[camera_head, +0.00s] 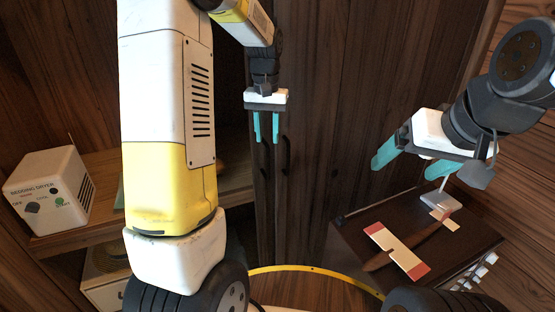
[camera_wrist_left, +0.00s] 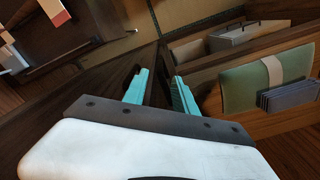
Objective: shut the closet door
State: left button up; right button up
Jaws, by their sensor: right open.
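The closet (camera_head: 330,120) has dark wooden doors with dark vertical handles (camera_head: 286,155) in the middle of the head view. Its left part stands open, showing a shelf inside. My left gripper (camera_head: 265,127) points down in front of the dark wood, just above the handles. Its teal fingers are apart, and they also show in the left wrist view (camera_wrist_left: 160,92). Dark wood lies behind the gap between them; I cannot tell whether they touch it. My right gripper (camera_head: 412,152) is open and empty at the right, above a low dark table.
A white bedding dryer (camera_head: 50,190) stands on the closet shelf (camera_head: 102,170). The left wrist view shows a green folded item (camera_wrist_left: 265,80) in the closet.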

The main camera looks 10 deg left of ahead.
pick_arm(q)
send_near(269, 178)
jog(key=f, duration=0.5)
jog(key=shift+w+a+f, duration=0.15)
jog(key=shift+w+f, duration=0.1)
jog(key=shift+w, duration=0.1)
jog(key=c, duration=0.7)
grip_shut()
dwell(0.4)
